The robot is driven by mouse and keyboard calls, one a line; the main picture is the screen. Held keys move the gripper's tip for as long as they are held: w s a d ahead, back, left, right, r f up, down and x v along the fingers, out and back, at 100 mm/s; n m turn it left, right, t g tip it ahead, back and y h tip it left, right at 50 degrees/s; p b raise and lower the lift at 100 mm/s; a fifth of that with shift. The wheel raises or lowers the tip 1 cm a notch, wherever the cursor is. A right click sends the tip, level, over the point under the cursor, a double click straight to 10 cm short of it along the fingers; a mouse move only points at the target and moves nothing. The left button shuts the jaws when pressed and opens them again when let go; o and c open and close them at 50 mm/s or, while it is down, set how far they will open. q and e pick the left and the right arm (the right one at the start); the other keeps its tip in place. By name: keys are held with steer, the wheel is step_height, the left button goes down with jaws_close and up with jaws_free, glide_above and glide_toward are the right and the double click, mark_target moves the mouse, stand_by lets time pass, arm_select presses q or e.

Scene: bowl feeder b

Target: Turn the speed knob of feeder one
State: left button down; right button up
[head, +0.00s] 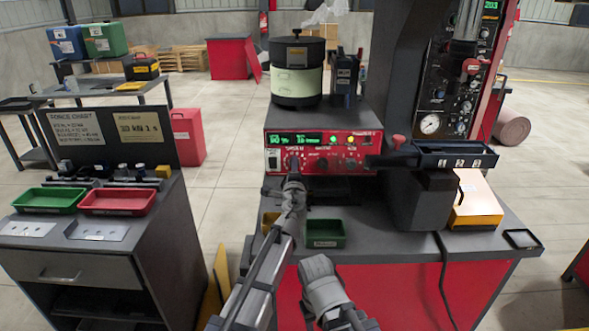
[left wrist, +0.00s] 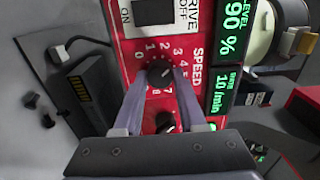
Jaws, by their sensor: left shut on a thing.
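The red control box of the feeder (head: 345,142) stands on the bench below the dark-lidded bowl (head: 297,72). Its speed knob (left wrist: 159,72) is round and black, with a white number scale and the word SPEED beside it in the left wrist view. My left gripper (left wrist: 160,80) is shut on this knob, one finger on each side. In the head view the left gripper (head: 293,180) reaches the lower left of the panel and hides part of it. The knob's exact pointer reading is hard to tell. No right gripper jaws show.
A second black knob (left wrist: 166,122) sits close to the gripper fingers. Green displays read 90 % and 10 /min in the left wrist view. A green bin (head: 325,234) stands on the bench below the panel. A black tray (head: 455,160) juts out at the right.

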arm_select(q)
steer(key=shift+m, duration=3)
steer(key=shift+c, duration=2.4)
jaws_free()
steer(key=s, duration=0.7)
steer(key=shift+s, duration=0.4)
steer(key=shift+d, duration=0.1)
